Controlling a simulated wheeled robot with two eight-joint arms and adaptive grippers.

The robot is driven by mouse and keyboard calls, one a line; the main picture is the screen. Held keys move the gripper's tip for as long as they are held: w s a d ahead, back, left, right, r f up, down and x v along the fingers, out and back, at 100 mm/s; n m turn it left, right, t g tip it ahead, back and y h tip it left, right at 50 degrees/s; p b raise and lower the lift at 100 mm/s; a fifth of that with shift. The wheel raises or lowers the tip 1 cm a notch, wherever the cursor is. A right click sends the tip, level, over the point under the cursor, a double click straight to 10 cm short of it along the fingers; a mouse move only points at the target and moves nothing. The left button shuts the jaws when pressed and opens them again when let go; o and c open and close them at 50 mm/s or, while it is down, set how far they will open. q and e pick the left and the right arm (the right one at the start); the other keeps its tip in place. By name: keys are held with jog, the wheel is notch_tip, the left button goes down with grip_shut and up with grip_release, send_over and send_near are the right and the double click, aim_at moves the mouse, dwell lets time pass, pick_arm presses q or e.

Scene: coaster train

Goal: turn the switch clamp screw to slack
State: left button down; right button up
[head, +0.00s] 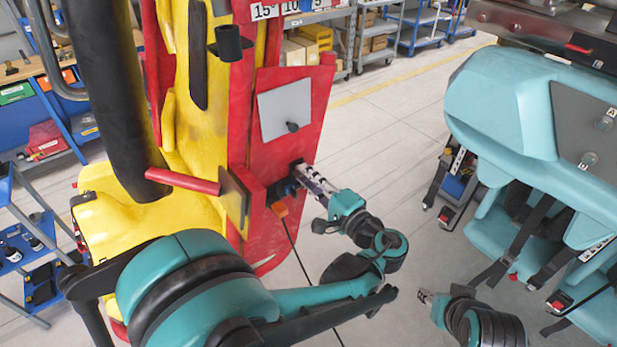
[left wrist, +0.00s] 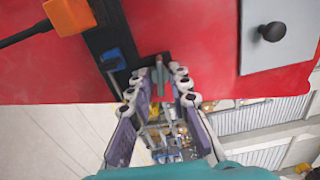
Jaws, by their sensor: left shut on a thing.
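The switch clamp sits on a black bracket (left wrist: 112,40) on the side of the red and yellow coaster car; a blue part (left wrist: 112,58) shows on it. The clamp screw (left wrist: 160,72), a small grey bar, stands between the fingers of my left gripper (left wrist: 162,88) in the left wrist view. My left gripper (head: 303,176) is shut on it at the red panel's lower edge in the head view, where its fingers hide the screw. My right gripper (head: 424,296) hangs low over the floor, apart from the car; its fingers are too small to read.
An orange box (left wrist: 70,15) with a black cable is beside the bracket. A grey plate (head: 286,108) with a black knob is above it. A teal seat car (head: 520,110) stands at right. Blue shelves (head: 25,240) are at left.

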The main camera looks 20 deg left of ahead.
pick_arm(q)
jog(key=c, duration=1.4)
grip_release()
jog(key=shift+w+a, duration=0.1)
